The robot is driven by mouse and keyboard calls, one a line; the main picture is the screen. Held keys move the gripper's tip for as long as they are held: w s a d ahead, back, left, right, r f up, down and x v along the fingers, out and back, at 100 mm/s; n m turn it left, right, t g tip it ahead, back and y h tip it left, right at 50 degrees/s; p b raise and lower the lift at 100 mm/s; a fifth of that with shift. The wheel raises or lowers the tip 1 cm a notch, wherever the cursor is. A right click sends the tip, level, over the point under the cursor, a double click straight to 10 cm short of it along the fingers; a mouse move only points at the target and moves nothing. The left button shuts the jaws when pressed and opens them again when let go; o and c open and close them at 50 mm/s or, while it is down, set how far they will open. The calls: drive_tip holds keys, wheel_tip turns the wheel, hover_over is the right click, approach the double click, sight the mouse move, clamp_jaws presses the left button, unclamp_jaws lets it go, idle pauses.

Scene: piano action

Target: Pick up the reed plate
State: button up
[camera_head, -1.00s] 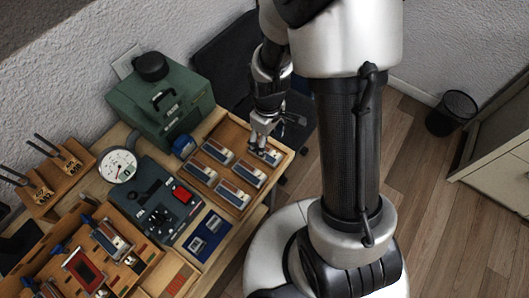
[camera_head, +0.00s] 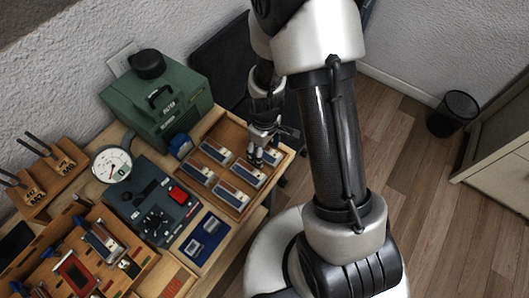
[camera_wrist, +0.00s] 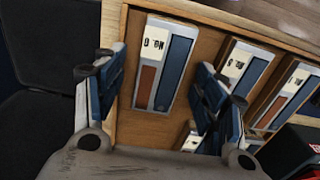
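Several reed plates lie in a wooden tray (camera_head: 285,163) at the table's right end. Each is a slim block with a white label, a brown strip and a blue-grey strip. In the wrist view one reed plate (camera_wrist: 173,68) lies in the tray's corner, its label reading "No." and a digit that looks like 6 or 9. My gripper (camera_wrist: 155,72) is open, its blue-padded fingers on either side of this plate with gaps to it. In the head view my gripper (camera_head: 263,158) is over the tray's right end, partly hiding the plate there (camera_head: 272,156).
More reed plates (camera_wrist: 245,67) lie close beside, near the right finger. The tray's wooden wall runs along the plate's end. A green case (camera_head: 150,110), a dark device with a red part (camera_head: 155,205) and a round dial (camera_head: 111,164) crowd the table to the left.

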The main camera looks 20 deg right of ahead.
drive_tip(key=c, duration=1.1)
drive_tip(key=shift+r, duration=0.1)
